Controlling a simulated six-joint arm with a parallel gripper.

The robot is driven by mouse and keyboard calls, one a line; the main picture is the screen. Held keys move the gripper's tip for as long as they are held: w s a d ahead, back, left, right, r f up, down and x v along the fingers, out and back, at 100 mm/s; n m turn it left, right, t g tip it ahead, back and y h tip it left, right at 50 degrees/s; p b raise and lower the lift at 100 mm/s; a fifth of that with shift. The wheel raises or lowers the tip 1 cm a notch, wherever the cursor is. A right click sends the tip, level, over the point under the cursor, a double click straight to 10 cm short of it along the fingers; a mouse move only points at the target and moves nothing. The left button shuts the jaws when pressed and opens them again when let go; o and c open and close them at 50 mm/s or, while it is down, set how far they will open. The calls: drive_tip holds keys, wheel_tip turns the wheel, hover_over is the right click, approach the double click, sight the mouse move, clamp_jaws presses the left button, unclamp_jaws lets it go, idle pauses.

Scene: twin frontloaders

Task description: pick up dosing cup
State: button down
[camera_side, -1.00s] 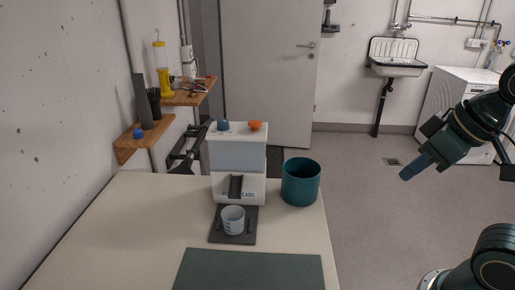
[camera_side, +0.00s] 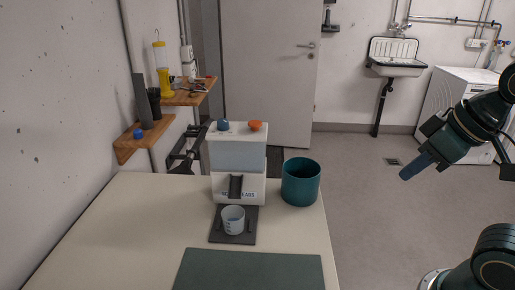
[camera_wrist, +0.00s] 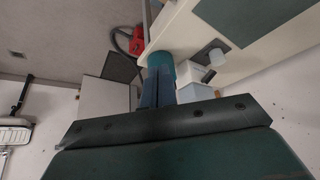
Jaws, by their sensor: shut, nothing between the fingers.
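The dosing cup, a small white cup with faint markings (camera_side: 233,219), stands upright on a dark grey tray (camera_side: 247,235) in front of a white dispenser (camera_side: 226,182). In the wrist view the cup (camera_wrist: 217,57) shows small, beside the dispenser (camera_wrist: 192,77). My gripper (camera_side: 404,175) is at the right of the side view, far from the cup, off the table's right side and pointing down-left. Its blue-grey fingers (camera_wrist: 158,75) are together and empty.
A teal bin (camera_side: 300,188) stands right of the dispenser near the table's edge. A blue knob (camera_side: 223,125) and an orange one (camera_side: 255,126) sit on the dispenser's top. A dark green mat (camera_side: 250,270) lies in front. The table's left part (camera_side: 110,235) is bare.

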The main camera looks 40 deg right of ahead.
drive_tip(key=c, duration=0.6)
unclamp_jaws()
drive_tip(key=shift+w+r, duration=0.1)
drive_tip(key=w+a+r+m+g, duration=0.2)
drive_tip(key=w+a, duration=0.2)
drive_tip(key=w, duration=0.4)
drive_tip(key=w+a+r+m+g, duration=0.1)
drive_tip(key=w+a+m, duration=0.2)
drive_tip(key=w, duration=0.5)
drive_tip(key=w+a+f+m+g, duration=0.2)
drive_tip(key=w+a+f+m, duration=0.2)
drive_tip(key=w+a+f, duration=0.4)
drive_tip(key=w+a, duration=0.3)
drive_tip(key=w, duration=0.1)
drive_tip(key=shift+w+a+f+g, duration=0.25)
drive_tip(key=shift+a+g, duration=0.05)
drive_tip(key=shift+a, duration=0.1)
